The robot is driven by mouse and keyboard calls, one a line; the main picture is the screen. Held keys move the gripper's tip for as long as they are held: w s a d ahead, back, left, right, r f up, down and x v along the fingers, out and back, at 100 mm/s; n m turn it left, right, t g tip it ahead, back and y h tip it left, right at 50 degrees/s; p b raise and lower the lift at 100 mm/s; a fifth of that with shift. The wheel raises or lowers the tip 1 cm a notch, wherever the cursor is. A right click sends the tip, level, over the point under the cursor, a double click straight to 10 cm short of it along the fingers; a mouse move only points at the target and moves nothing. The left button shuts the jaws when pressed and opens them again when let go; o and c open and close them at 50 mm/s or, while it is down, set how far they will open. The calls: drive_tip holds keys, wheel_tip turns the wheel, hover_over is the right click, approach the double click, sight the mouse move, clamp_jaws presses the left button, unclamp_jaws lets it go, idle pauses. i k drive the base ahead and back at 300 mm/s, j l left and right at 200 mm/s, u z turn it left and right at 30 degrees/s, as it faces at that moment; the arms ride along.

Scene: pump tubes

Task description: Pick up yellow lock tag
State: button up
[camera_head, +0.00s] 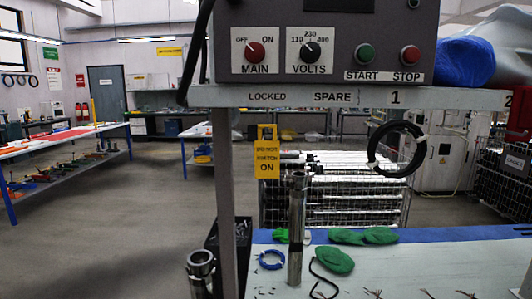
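The yellow lock tag (267,160) hangs upright below the grey rail (430,98), under the printed word LOCKED. It is a flat yellow plate with a slot near its top and dark printed text ending in ON. Its face is toward me and unobstructed, just right of the grey post (224,200). How it is held to the rail is too small to tell. My gripper is not in view.
A control box (325,45) with knobs and buttons sits above the rail. A black cable coil (397,149) hangs right of the tag. A metal tube (297,225) stands on the bench (420,262) below it, near green cloths (334,261). Another tube (200,272) stands left.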

sight(267, 152)
drive_tip(key=u, duration=0.25)
drive_tip(key=i+l+u, duration=0.15)
drive_tip(key=u, duration=0.25)
drive_tip(key=l+u, duration=0.4)
drive_tip(key=i+l+u, duration=0.15)
drive_tip(key=u, duration=0.3)
